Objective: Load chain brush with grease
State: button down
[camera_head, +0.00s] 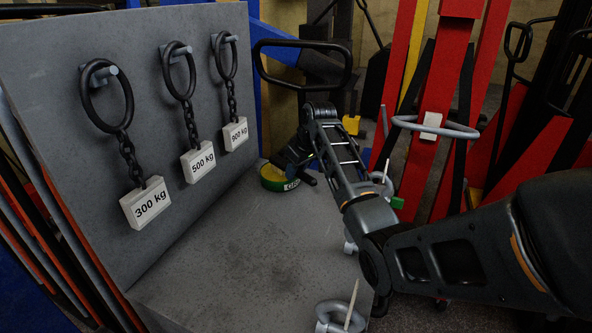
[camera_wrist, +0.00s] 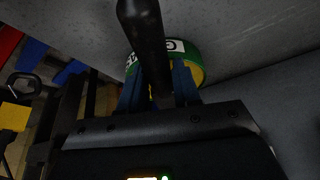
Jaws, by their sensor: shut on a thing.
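The grease tin (camera_head: 272,183), a low round green and yellow tin with a white label, stands at the far end of the grey bench top against the upright panel. It also shows in the wrist view (camera_wrist: 190,50), just beyond my fingers. My gripper (camera_head: 292,162) is at the tin, low over its right side. In the wrist view my gripper (camera_wrist: 158,88) is shut on a dark handle (camera_wrist: 143,35), which appears to be the chain brush. The handle points toward the camera. The brush's bristles are hidden, so I cannot tell whether they touch the grease.
Three chains with rings hang on the grey panel (camera_head: 60,60), with weight tags 300 kg (camera_head: 146,203), 500 kg (camera_head: 198,162) and 900 kg (camera_head: 235,134). Shackles (camera_head: 340,318) lie along the bench's right edge. Red jack frames (camera_head: 440,150) stand at right. The bench's middle is clear.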

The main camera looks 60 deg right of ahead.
notch_tip(320, 180, up, 3)
jog(key=p, duration=0.2)
jog(key=shift+f+p, duration=0.15)
jog(key=shift+p, duration=0.25)
jog(key=shift+r, duration=2.1)
